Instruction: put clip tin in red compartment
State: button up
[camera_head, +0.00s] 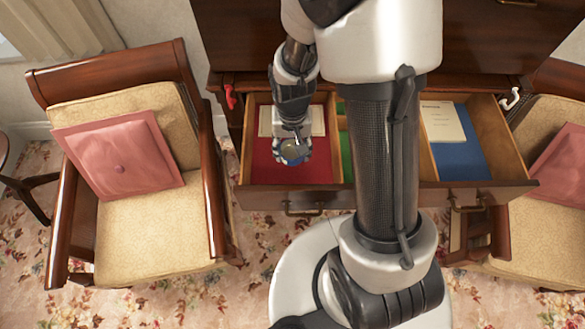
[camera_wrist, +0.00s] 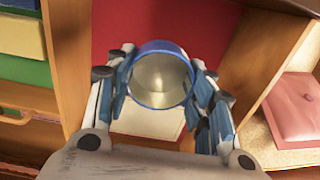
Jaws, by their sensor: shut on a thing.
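The clip tin (camera_head: 293,152) is a small round tin. In the wrist view the tin (camera_wrist: 162,80) shows a blue rim and a pale metallic inside. My gripper (camera_head: 291,136) is shut on it, with a finger on each side of it in the wrist view. It is over the left part of the open drawer, above the red compartment (camera_head: 290,175). The red floor (camera_wrist: 150,28) shows behind the tin in the wrist view. The height of the tin above the red floor is hard to tell.
A cream booklet (camera_head: 275,122) lies at the back of the red compartment. A narrow green compartment (camera_head: 346,155) is beside it, partly hidden by my arm. A blue compartment (camera_head: 462,160) with another booklet (camera_head: 440,121) is at the right. Armchairs (camera_head: 150,225) flank the drawer.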

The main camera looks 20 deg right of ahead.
aim_at(293, 174)
notch_tip(293, 174, down, 11)
jog(key=b, duration=0.3)
jog(key=shift+f, duration=0.1)
jog(key=shift+f, duration=0.15)
jog(key=o, duration=0.9)
jog(key=shift+c, duration=0.2)
